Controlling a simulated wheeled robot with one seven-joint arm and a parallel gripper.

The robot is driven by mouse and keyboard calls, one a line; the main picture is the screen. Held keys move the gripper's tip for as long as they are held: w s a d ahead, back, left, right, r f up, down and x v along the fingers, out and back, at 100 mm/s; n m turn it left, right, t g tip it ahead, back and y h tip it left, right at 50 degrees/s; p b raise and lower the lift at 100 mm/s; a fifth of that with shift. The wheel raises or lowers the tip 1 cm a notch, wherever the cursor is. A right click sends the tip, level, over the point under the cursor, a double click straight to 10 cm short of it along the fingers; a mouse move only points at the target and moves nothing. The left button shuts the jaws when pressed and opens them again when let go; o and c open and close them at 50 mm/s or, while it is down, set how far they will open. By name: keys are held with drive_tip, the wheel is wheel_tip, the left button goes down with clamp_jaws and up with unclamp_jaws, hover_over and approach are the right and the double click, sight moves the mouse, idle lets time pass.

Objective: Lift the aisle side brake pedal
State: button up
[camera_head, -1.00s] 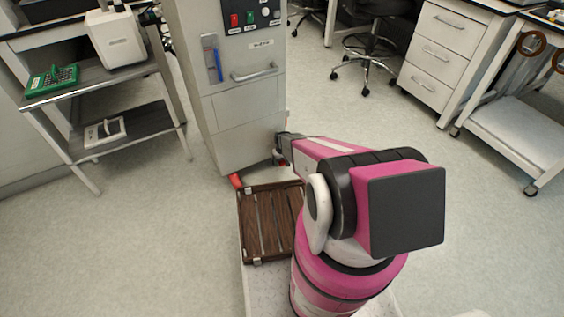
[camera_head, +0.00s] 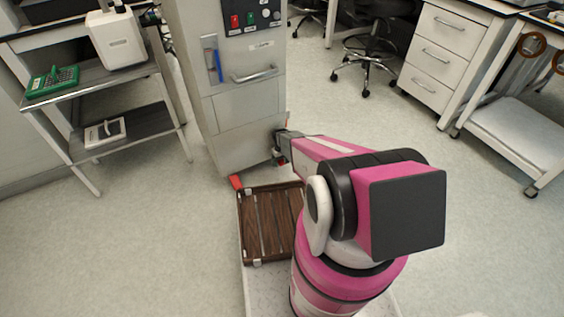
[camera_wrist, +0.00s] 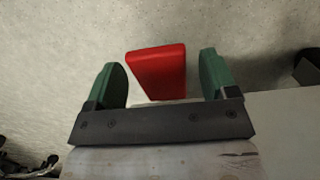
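A red pedal (camera_wrist: 158,72) shows in the wrist view, between the two green fingers of my gripper (camera_wrist: 163,78). The fingers are open, with a gap on each side of the pedal, and do not appear to grip it. In the head view my gripper (camera_head: 279,150) is low beside the right side of the grey cabinet (camera_head: 232,118), where the arm partly hides it. Another red pedal (camera_head: 236,182) sticks out at the cabinet's front lower left corner. A small orange-red bit (camera_head: 287,123) shows just behind my gripper.
A metal shelf cart (camera_head: 120,75) stands left of the cabinet. A drawer unit (camera_head: 440,55), a wheeled chair (camera_head: 366,65) and a white cart (camera_head: 515,130) stand at the right. A slatted brown tray (camera_head: 250,255) lies on my base. The floor between is clear.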

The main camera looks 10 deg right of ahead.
sight(282, 162)
drive_tip(key=r, duration=0.4)
drive_tip(key=shift+s+a+r, duration=0.2)
drive_tip(key=shift+a+r, duration=0.05)
drive_tip(key=shift+r, duration=0.1)
drive_tip(key=s+a+r, duration=0.5)
drive_tip(key=a+r, duration=0.1)
drive_tip(key=a, duration=0.3)
drive_tip(key=shift+s+a+r, duration=0.15)
drive_tip(key=shift+s+a, duration=0.1)
drive_tip(key=shift+s, duration=0.05)
drive_tip(key=s+d+r+m, duration=0.1)
drive_tip(key=s+d+r, duration=0.2)
drive_tip(key=r, duration=0.7)
drive_tip(key=s+d+r+m+t, duration=0.1)
drive_tip(key=s+d+r, duration=0.2)
drive_tip(key=s+r, duration=0.4)
drive_tip(key=s+d+r+m, duration=0.1)
drive_tip(key=s+d+r, duration=0.3)
drive_tip(key=r, duration=1)
drive_tip(key=shift+s+r+m, duration=0.3)
drive_tip(key=shift+s+r, duration=0.1)
drive_tip(key=shift+s, duration=0.5)
